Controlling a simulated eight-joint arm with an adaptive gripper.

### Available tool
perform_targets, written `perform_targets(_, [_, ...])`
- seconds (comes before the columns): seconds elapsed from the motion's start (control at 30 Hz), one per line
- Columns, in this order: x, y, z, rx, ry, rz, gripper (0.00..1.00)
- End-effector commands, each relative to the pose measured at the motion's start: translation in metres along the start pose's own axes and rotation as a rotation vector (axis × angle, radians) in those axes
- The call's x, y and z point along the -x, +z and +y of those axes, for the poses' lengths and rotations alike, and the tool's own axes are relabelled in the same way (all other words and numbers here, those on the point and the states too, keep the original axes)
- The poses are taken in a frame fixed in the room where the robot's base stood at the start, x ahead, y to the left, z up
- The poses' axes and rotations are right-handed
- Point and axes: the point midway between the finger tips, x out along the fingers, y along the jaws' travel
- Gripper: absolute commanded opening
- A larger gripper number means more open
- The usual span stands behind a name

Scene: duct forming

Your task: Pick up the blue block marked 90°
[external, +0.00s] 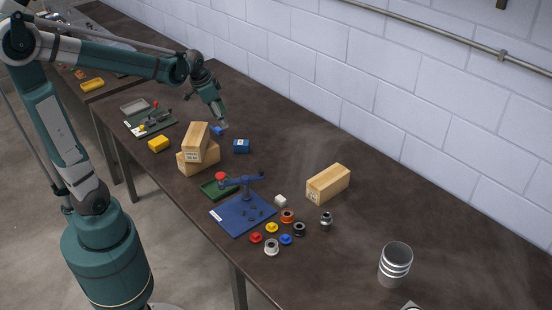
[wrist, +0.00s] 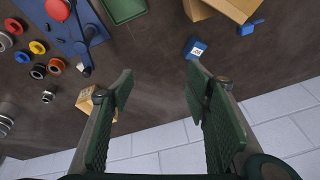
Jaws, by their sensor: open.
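A blue block with a white label (external: 242,146) lies on the dark table, right of the stacked wooden blocks. It also shows in the wrist view (wrist: 196,49), just beyond the tip of the right-hand finger; the label is too small to read. A second blue piece (external: 217,131) lies further back, close to my gripper in the external view, and shows at the upper right of the wrist view (wrist: 250,27). My gripper (external: 223,126) is open and empty, pointing down above the table. Its two fingers (wrist: 158,90) stand wide apart with bare table between them.
Two stacked wooden blocks (external: 197,143) stand left of the labelled block. A yellow block (external: 158,144) lies near the front edge. A blue bending fixture (external: 240,213), several coloured rings and a wooden block (external: 328,184) lie to the right. A white brick wall (external: 330,75) runs behind.

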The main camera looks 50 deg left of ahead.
Motion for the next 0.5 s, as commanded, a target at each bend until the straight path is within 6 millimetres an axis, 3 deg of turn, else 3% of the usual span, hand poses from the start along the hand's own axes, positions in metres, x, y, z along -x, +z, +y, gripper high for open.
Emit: perform_targets(0.5, [-0.07, -0.029, -0.05, -0.126, 0.055, -0.071, 0.48])
